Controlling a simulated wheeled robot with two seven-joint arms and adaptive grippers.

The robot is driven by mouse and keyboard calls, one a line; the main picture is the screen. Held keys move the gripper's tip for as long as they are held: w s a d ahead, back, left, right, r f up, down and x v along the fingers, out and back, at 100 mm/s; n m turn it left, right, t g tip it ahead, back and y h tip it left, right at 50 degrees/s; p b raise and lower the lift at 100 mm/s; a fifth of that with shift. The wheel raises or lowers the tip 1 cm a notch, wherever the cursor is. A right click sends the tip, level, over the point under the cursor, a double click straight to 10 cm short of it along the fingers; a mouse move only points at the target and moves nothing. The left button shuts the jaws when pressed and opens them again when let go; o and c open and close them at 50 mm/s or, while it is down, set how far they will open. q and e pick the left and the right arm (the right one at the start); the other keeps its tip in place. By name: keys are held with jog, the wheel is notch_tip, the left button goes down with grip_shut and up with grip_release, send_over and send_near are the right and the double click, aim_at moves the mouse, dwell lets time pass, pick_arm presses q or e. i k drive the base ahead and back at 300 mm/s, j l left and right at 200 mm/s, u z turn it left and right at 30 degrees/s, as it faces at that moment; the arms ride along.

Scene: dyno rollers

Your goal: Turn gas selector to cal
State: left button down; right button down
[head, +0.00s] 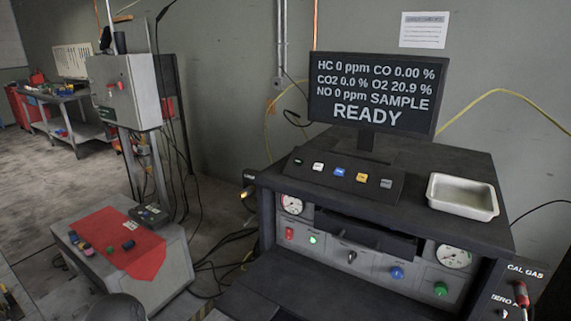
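The gas analyser bench (470,170) stands at the right. Its front panel carries a small knob with a pale pointer (351,257) in the middle, which looks like the gas selector; its labels are too small to read. The pointer looks roughly upright. The monitor (372,95) on top reads SAMPLE and READY, with HC 0 ppm, CO 0.00 %, O2 20.9 %. A side panel at the lower right is lettered CAL GAS (525,270), with a red fitting (521,294) below. Neither of my grippers is in view.
A button console (345,178) and a white tray (463,196) sit on the bench top. The panel also has gauges (453,256), a blue knob (397,273) and a green knob (440,289). A cabinet with a red cloth (120,245) stands left; cables lie between.

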aim_at(352, 255)
jog(key=k+j, duration=0.1)
jog(key=k, duration=0.9)
